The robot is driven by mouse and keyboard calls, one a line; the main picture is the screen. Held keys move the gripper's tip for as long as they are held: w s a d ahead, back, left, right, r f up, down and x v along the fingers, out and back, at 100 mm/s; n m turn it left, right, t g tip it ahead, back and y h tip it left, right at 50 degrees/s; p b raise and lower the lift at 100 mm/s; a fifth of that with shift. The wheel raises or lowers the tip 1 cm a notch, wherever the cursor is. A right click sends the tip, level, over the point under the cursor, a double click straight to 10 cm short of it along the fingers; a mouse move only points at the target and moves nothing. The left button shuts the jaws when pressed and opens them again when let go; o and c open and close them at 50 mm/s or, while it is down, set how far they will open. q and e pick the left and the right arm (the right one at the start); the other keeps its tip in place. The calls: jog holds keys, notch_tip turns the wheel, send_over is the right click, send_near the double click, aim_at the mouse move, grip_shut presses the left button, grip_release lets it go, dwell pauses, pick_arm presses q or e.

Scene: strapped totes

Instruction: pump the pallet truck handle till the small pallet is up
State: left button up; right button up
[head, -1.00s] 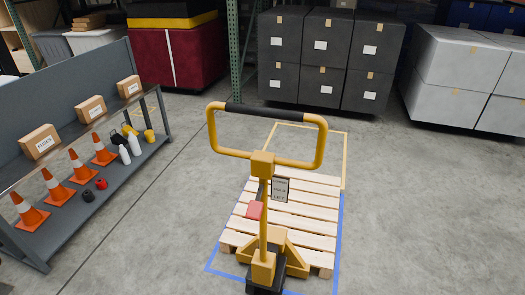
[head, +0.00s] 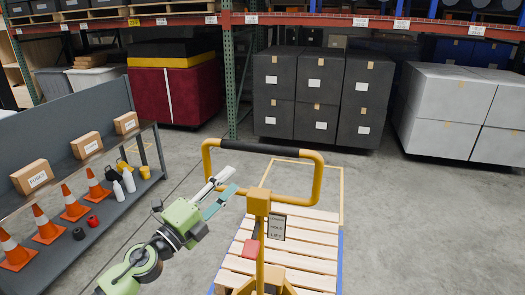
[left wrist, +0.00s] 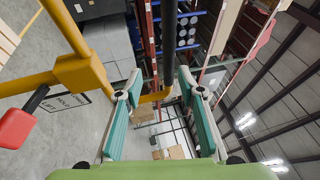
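The yellow pallet truck handle (head: 318,180) is a loop with a black grip bar (head: 262,150) across its top, on an upright post above a red lever or pad (head: 251,249). The small wooden pallet (head: 305,245) lies behind the post; its height off the floor cannot be told. My left gripper (head: 232,180) is at the loop's left side, its teal fingers spread and empty. In the left wrist view, the fingers (left wrist: 160,78) are apart, with the black grip bar (left wrist: 168,45) showing between and beyond the tips; contact cannot be told. My right gripper is out of view.
A grey bench (head: 145,188) with orange cones, cartons and bottles stands at the left. Dark stacked boxes (head: 315,90), white boxes (head: 445,100) and a rack with an orange beam (head: 400,28) stand behind. The floor (head: 420,220) at the right is clear.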

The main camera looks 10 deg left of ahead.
pick_arm(q)
jog(key=r, duration=0.2)
jog(key=p, duration=0.3)
send_near(259, 152)
jog(key=x, duration=0.4)
jog(key=shift+m+h, duration=0.3)
jog(key=shift+m, duration=0.1)
jog(key=x, duration=0.7)
jog(key=shift+w+d, duration=0.1)
jog(key=shift+w, duration=0.1)
grip_shut()
